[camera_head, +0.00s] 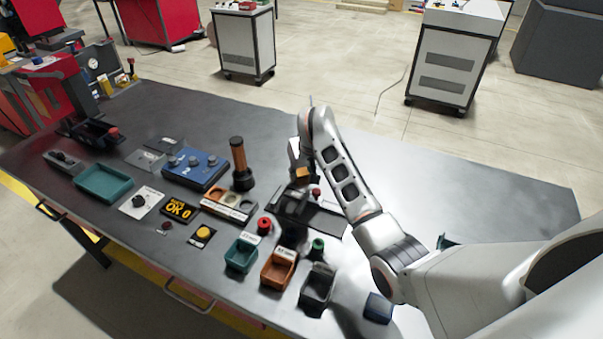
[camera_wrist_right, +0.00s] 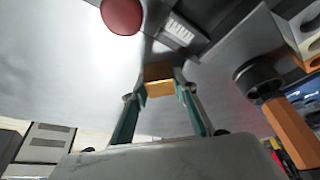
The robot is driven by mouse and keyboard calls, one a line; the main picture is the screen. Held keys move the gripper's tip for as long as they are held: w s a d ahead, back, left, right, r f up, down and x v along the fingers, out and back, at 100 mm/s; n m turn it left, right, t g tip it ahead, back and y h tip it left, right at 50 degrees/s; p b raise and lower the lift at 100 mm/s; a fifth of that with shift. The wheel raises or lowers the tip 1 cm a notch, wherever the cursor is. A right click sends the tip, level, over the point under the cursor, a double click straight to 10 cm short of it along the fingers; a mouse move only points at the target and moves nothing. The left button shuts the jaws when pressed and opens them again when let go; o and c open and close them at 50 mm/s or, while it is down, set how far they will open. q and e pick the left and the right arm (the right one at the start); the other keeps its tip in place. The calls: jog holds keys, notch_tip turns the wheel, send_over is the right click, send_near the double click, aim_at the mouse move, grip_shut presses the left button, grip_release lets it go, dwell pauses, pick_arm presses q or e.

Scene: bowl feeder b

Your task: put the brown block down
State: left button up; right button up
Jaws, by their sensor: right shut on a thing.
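The brown block (camera_wrist_right: 160,78) sits between the two fingertips of my right gripper (camera_wrist_right: 158,90), which is shut on it. In the head view the block (camera_head: 302,172) shows as a small orange-brown patch at the tip of my right gripper (camera_head: 298,165). The block is above the dark fixture (camera_head: 320,219) with a red knob on the table. Whether it touches anything below cannot be told. My left gripper is in neither view.
A brown-handled tool (camera_head: 239,160) stands upright just left of my gripper, also in the wrist view (camera_wrist_right: 290,125). The red knob (camera_wrist_right: 121,15) is close by. Small green, orange and black bins (camera_head: 276,270) line the front.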

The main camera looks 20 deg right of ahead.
jog(key=shift+f, duration=0.15)
jog(key=o, duration=1)
jog(key=shift+o, duration=0.9)
